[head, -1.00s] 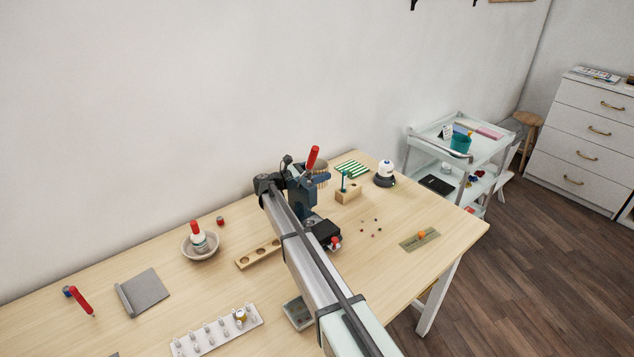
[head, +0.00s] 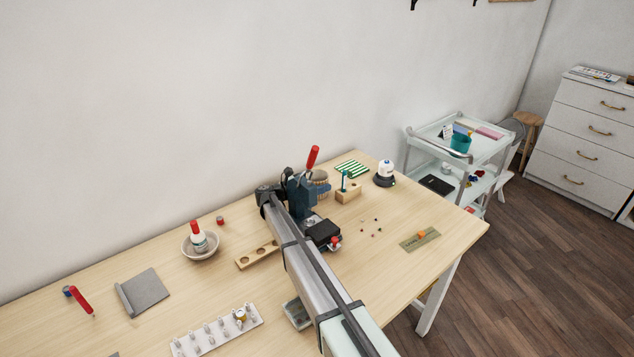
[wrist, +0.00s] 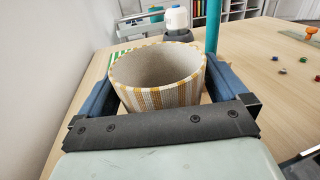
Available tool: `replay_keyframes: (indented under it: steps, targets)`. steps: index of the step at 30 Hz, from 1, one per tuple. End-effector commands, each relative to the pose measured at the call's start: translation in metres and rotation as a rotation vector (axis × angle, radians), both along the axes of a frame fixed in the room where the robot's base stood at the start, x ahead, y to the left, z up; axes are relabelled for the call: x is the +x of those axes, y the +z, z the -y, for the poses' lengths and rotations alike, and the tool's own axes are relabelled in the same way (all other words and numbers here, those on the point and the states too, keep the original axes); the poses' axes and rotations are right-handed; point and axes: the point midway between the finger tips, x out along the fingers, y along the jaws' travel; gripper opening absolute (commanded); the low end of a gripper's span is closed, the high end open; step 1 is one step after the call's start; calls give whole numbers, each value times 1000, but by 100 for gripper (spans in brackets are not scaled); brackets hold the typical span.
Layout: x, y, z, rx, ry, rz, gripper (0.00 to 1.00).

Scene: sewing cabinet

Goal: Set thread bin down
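The thread bin is a round tub with yellow and white stripes. In the wrist view the bin (wrist: 165,92) stands upright between my two blue fingers, its open mouth up and its visible inside empty. My gripper (wrist: 162,85) has one finger on each side, seemingly pressed to the bin's walls. In the head view the bin (head: 320,176) is partly hidden behind my gripper (head: 310,190), near the back edge of the table (head: 440,260). The bin's base is hidden, so I cannot tell whether it touches the table.
A wooden block with a teal post (head: 348,192) stands close to the bin's right. Beyond are a green-striped cloth (head: 352,169) and a white-topped item on a dark base (head: 385,174). Small beads (head: 375,228) lie in front. The wall is close behind.

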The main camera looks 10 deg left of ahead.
Motion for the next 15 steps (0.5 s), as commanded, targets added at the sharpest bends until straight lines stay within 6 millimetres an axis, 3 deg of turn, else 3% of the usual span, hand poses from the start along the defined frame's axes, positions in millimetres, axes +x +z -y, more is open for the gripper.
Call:
replay_keyframes:
  steps: [9,15]
  targets:
    - [0,4,0,0,0,0,100]
    - [-8,3,-16,1,-2,-2,100]
